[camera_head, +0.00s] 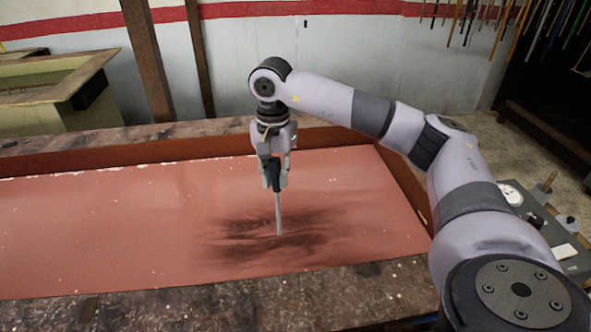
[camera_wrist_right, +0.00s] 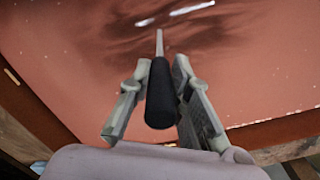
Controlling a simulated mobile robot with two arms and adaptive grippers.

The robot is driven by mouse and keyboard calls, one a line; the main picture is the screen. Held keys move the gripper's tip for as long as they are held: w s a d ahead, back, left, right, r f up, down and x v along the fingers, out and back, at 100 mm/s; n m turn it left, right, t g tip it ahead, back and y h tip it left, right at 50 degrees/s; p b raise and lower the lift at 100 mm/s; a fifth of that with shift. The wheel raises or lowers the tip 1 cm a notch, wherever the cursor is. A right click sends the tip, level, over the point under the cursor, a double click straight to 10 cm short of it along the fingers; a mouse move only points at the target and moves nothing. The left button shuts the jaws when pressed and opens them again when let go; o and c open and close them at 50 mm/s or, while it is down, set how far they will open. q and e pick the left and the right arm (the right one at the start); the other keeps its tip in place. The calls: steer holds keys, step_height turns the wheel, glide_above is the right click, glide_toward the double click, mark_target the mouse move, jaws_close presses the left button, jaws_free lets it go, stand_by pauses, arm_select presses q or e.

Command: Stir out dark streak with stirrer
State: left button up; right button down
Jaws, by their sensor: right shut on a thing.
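The stirrer, with a black handle (camera_wrist_right: 161,95) and a thin grey rod (camera_head: 279,216), points down in my right gripper (camera_head: 275,176). The gripper is shut on the handle, which also shows between its two fingers in the right wrist view. The dark streak (camera_head: 250,245) is a smudged blackish patch on the red surface (camera_head: 120,225) of the trough. The rod's lower end is over the streak's middle; I cannot tell whether it dips in or stops just above. In the right wrist view the streak (camera_wrist_right: 125,32) lies beyond the rod. My left gripper is not in view.
The trough has a raised brown back wall (camera_head: 90,163) and a worn front ledge (camera_head: 230,298). A greenish wooden tank (camera_head: 45,95) stands at the back left. A dark panel with a dial (camera_head: 511,193) is at the right. The red surface left of the streak is clear.

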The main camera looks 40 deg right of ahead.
steer(key=w+a+p, duration=0.1)
steer(key=w+a, duration=0.5)
steer(key=a, duration=0.4)
steer(key=s+d+b, duration=0.1)
steer(key=s+d, duration=0.4)
steer(key=d, duration=0.3)
steer(key=shift+d, duration=0.2)
steer(key=s+d+b, duration=0.2)
steer(key=s+d, duration=0.3)
steer(key=d, duration=0.4)
steer(key=w+a+p, duration=0.2)
steer(key=w+a, duration=0.3)
steer(key=a, duration=0.4)
steer(key=w+a+p, duration=0.1)
steer(key=w+a, duration=0.4)
steer(key=a, duration=0.4)
steer(key=s+d+b, duration=0.1)
steer(key=s+d, duration=0.4)
steer(key=d, duration=0.4)
steer(key=shift+r, duration=0.1)
